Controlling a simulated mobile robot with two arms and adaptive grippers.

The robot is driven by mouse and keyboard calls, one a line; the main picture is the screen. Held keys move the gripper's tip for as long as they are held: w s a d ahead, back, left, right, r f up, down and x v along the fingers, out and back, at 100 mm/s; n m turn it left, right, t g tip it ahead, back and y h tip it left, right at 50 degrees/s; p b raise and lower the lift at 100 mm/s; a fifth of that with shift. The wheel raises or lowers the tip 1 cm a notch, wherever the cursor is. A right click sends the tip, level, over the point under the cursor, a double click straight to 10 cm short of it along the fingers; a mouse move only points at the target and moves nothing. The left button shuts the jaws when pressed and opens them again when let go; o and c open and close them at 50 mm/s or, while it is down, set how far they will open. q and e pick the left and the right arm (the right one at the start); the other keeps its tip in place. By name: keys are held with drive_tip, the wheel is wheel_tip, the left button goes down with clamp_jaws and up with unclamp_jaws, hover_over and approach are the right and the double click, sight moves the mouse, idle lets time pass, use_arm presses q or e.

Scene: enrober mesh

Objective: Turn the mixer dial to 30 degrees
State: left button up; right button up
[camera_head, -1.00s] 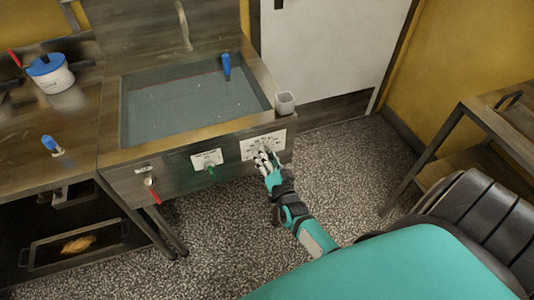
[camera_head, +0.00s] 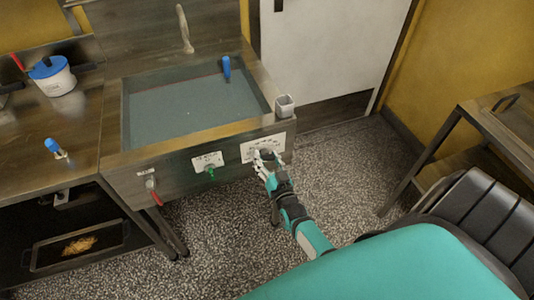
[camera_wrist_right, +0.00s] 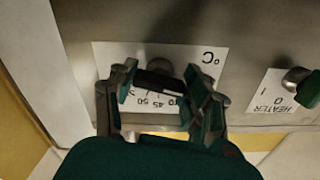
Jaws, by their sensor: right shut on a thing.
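The dial (camera_wrist_right: 158,82) is a dark knob on a white plate (camera_wrist_right: 108,65) marked °C with numbers such as 45 and 50, seen upside down in the right wrist view. In the head view the white plate (camera_head: 249,152) is on the right of the sink unit's front. My right gripper (camera_head: 265,158) is at this plate. In the right wrist view my right gripper (camera_wrist_right: 160,88) is shut on the dial, with one finger on each side. The fingers and palm hide part of the scale, and I cannot read the dial's angle. My left gripper is out of view.
Left of the dial are a green switch (camera_head: 210,172) and a red-handled valve (camera_head: 154,192). The HEATER switch (camera_wrist_right: 304,86) shows in the wrist view. A grey cup (camera_head: 284,105) stands on the unit's right corner. The floor (camera_head: 340,180) to the right is clear.

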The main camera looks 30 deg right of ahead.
drive_tip(key=shift+f, duration=0.1)
drive_tip(key=o, duration=1.2)
drive_tip(key=shift+s, duration=0.1)
drive_tip(key=v, duration=1.2)
drive_tip(key=s+a+f+n+g+y, duration=0.1)
drive_tip(key=s+a+f+g, duration=0.15)
drive_tip(key=f, duration=0.45)
drive_tip(key=s+a+f+n+g+y, duration=0.2)
drive_tip(key=s+f, duration=0.1)
drive_tip(key=f, duration=0.4)
drive_tip(key=s+a+f+n+g+y, duration=0.1)
drive_tip(key=s+a+f+g, duration=0.2)
drive_tip(key=f, duration=0.5)
drive_tip(key=s+f+n+g, duration=0.1)
drive_tip(key=s+f+g, duration=0.2)
drive_tip(key=s, duration=0.5)
drive_tip(key=s+d+f+n+g, duration=0.1)
drive_tip(key=s+f+g, duration=0.2)
drive_tip(key=s+f, duration=0.3)
drive_tip(key=s+f+n+g, duration=0.2)
drive_tip(key=s+f, duration=0.3)
drive_tip(key=s, duration=0.5)
drive_tip(key=shift+s+d+g, duration=0.25)
drive_tip(key=shift+s+g, duration=0.1)
drive_tip(key=shift+g, duration=0.1)
